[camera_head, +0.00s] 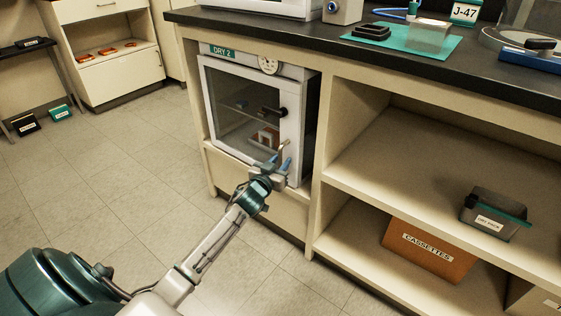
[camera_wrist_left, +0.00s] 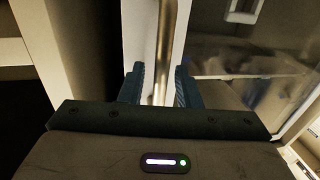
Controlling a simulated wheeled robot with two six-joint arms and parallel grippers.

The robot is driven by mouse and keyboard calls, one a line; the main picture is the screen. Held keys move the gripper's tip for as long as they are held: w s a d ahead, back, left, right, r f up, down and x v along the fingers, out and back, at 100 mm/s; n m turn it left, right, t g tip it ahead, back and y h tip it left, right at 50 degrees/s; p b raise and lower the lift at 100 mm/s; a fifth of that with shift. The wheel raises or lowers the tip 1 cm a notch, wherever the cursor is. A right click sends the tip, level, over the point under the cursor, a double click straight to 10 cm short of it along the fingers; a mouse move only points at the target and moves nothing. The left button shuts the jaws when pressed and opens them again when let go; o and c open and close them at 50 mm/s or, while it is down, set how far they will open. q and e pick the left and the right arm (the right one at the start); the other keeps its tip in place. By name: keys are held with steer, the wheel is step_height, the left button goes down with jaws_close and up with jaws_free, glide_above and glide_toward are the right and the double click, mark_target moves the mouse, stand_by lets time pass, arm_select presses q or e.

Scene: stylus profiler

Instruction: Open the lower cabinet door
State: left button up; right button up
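The cabinet labelled DRY 2 (camera_head: 222,51) sits under the black counter. Its glass door (camera_head: 235,105) has a white frame and a black latch-like piece (camera_head: 283,112) at its right side. A dark gap shows right of the door; I cannot tell whether the door is ajar. My left gripper (camera_head: 280,163) is at the door's lower right. In the left wrist view its blue fingers (camera_wrist_left: 159,88) are apart, with the upright metal handle (camera_wrist_left: 162,45) between them; clear contact on both sides does not show. My right gripper is not in view.
Open shelves right of the cabinet hold a cassettes box (camera_head: 428,250) and a grey bin (camera_head: 495,214). A teal mat (camera_head: 385,43) lies on the counter (camera_head: 300,35). The tiled floor (camera_head: 120,170) before the cabinet is clear apart from my left arm.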

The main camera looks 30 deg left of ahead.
arm_select(q)
steer(key=shift+w, duration=0.15)
steer(key=shift+c, duration=0.4)
jaws_close()
